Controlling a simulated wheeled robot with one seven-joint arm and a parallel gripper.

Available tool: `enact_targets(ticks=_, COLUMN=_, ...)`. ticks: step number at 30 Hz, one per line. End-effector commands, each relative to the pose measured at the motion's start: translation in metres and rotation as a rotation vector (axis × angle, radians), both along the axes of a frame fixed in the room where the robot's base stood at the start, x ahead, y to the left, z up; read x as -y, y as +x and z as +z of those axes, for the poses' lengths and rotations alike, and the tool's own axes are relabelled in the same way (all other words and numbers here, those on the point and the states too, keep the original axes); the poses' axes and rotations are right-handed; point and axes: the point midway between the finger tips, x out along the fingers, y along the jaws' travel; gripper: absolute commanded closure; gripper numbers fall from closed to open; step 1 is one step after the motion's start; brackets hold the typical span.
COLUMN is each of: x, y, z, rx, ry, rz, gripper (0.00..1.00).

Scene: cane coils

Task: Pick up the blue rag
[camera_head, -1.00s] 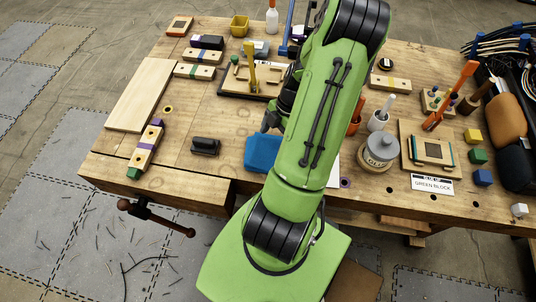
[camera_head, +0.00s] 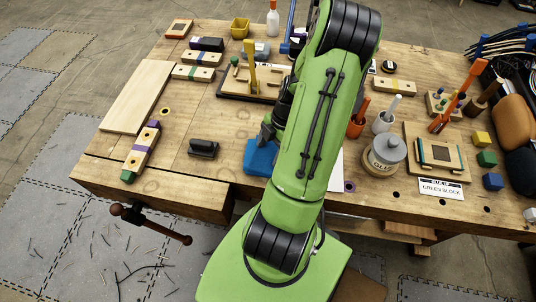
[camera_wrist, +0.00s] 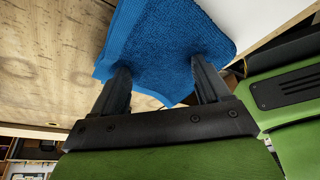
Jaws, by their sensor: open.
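The blue rag (camera_head: 260,158) lies on the wooden workbench (camera_head: 222,180), partly hidden behind my green arm in the head view. In the wrist view the blue rag (camera_wrist: 165,40) fills the upper middle, with a rough terry texture. My gripper (camera_wrist: 162,80) is open, its two dark fingers apart, with the tips over or against the rag. I cannot tell whether the tips touch it. In the head view my gripper (camera_head: 268,132) is mostly hidden by the arm, with one finger showing at the rag's upper edge.
A black eraser-like block (camera_head: 203,148) lies left of the rag. A board with a yellow upright piece (camera_head: 250,70) stands behind. Bench surface between block and rag is clear.

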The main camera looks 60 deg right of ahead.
Motion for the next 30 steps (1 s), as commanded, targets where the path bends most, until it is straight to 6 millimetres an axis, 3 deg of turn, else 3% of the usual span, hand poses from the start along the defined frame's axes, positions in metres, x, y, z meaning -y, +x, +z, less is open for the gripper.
enact_targets(ticks=27, x=0.0, y=-0.0001, z=0.0001, rx=0.0, ry=0.0, rz=0.0, gripper=0.96)
enact_targets(ticks=30, x=0.0, y=-0.0001, z=0.0001, rx=0.0, ry=0.0, rz=0.0, gripper=1.0)
